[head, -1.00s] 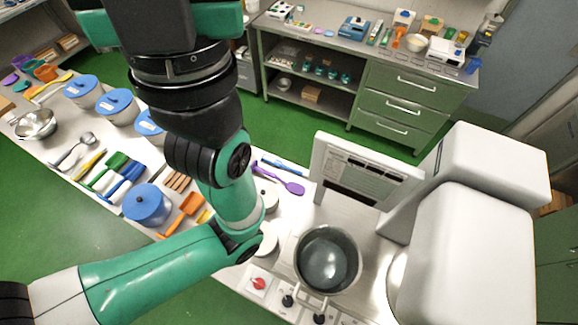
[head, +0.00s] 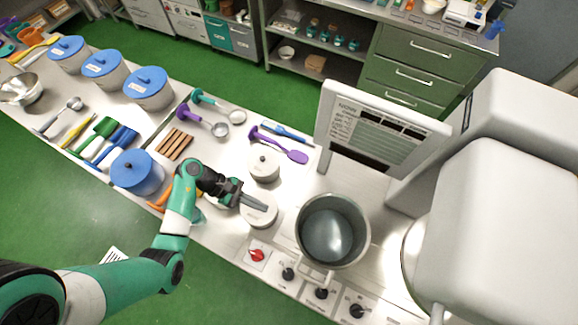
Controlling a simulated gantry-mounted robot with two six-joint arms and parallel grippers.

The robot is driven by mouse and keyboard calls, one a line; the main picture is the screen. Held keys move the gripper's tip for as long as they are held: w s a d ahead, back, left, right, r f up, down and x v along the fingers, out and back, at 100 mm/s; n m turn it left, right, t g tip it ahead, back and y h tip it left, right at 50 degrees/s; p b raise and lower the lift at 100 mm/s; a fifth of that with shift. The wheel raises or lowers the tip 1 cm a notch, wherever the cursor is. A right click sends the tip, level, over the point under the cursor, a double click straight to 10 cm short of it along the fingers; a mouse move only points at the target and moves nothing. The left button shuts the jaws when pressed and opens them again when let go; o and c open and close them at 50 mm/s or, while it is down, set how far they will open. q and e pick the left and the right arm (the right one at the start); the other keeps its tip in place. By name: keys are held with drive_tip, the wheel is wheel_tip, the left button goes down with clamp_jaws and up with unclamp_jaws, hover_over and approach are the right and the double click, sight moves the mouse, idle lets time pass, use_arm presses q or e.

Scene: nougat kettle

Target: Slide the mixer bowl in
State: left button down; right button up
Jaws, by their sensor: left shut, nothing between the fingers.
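The big white mixer (head: 500,215) fills the right side. A curved steel rim (head: 411,262), which looks like the mixer bowl, shows at its left edge; the rest is hidden behind the mixer's housing. A deep grey metal pot (head: 333,232) with a front handle stands open on the counter left of the mixer. My left gripper (head: 262,204) is shut and empty, over or beside a white lidded container (head: 260,214), left of the pot. I cannot tell whether it touches the container. My right gripper is not in view.
A recipe panel (head: 375,135) stands upright behind the pot. A red knob (head: 257,255) and black knobs line the counter's front. Blue-lidded tubs (head: 137,172), ladles, spatulas and a second white container (head: 264,163) crowd the left. A strip between panel and pot is clear.

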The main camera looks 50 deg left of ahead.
use_arm(q)
drive_tip(key=s+f, duration=0.1)
drive_tip(key=s+a+f+n, duration=0.1)
drive_tip(key=shift+s+f+t, duration=0.1)
drive_tip(key=shift+f+t, duration=0.2)
drive_tip(key=shift+f, duration=0.1)
drive_tip(key=shift+a+n, duration=0.15)
drive_tip(key=shift+n, duration=0.15)
drive_tip(key=shift+r, duration=0.1)
drive_tip(key=w+d+f, duration=0.5)
drive_tip(key=w+d, duration=0.2)
drive_tip(key=d, duration=0.2)
drive_tip(key=shift+d+f, duration=0.15)
drive_tip(key=shift+d, duration=0.05)
